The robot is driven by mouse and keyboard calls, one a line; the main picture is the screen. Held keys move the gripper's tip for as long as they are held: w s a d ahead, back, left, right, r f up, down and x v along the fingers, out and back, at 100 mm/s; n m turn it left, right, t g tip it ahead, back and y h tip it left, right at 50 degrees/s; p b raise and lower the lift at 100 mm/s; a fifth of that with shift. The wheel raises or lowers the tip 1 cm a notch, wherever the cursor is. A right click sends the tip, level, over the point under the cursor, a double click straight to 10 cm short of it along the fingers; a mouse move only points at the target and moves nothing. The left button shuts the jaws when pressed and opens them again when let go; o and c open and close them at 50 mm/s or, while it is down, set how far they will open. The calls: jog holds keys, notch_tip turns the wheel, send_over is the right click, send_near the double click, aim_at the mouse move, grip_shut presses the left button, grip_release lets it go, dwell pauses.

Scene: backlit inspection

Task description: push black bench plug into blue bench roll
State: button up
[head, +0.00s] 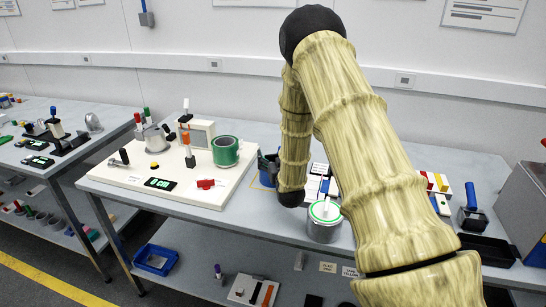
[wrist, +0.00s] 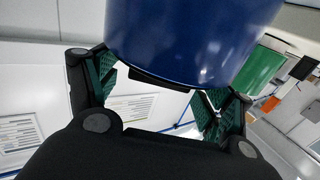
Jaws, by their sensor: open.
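A large blue cylinder, which looks like the blue bench roll (wrist: 195,40), fills the top middle of the wrist view. In the head view a dark blue shape (head: 268,168) shows just left of my arm's lower end, partly hidden by it. A thin black strip, possibly the black bench plug (wrist: 160,81), shows at the roll's edge between the fingers; how deep it sits cannot be told. My gripper (wrist: 160,95) is open, its green-padded fingers apart on either side of the roll's edge. In the head view my arm hides most of the gripper.
A grey tin with a green-ringed lid (head: 325,222) stands close to my arm at the bench front. White blocks and a black tray (head: 486,250) are to the right.

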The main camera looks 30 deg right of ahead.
jog(key=v, duration=1.1)
jog(key=shift+s+a, duration=0.15)
jog(key=shift+s, duration=0.2)
